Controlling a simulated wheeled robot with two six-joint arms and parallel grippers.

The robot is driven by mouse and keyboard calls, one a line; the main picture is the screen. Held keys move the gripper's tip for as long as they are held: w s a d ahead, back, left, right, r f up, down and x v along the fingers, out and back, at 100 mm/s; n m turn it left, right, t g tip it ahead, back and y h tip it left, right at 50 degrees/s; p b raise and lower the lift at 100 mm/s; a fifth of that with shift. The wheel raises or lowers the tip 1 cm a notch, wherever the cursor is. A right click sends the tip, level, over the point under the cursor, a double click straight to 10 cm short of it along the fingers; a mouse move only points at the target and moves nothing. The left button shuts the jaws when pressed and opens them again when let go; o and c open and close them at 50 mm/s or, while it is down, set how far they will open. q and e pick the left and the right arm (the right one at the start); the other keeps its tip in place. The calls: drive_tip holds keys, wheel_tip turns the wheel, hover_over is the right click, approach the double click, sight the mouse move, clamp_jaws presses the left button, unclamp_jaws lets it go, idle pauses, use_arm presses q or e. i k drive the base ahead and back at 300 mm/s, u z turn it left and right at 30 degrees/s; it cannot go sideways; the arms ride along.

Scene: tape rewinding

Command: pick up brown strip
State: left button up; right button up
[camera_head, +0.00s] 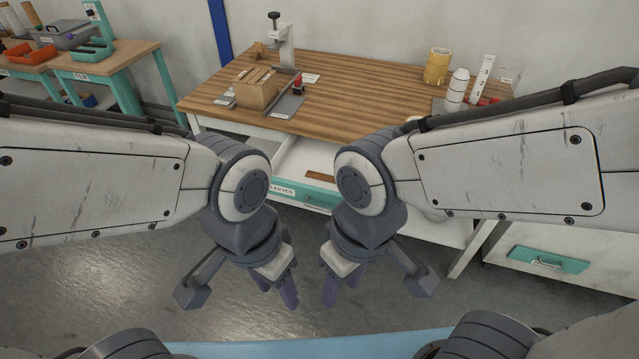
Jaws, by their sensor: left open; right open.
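The brown strip (322,177) lies flat in an open white drawer (300,160) with a teal front, below the wooden tabletop. The strip shows in the gap between my two arms, and my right arm's joint is close to its right end in the picture. My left gripper (278,289) is open and empty, pointing down in front of the drawer. My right gripper (341,287) is open and empty beside it, also in front of the drawer. Both grippers are apart from the strip. Parts of the drawer are hidden behind my arms.
A teal-legged bench (95,65) stands at far left. Grey floor (130,280) is clear.

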sight(313, 174)
drive_tip(key=u, duration=0.6)
drive_tip(key=i, duration=1.35)
drive_tip(key=z, duration=0.8)
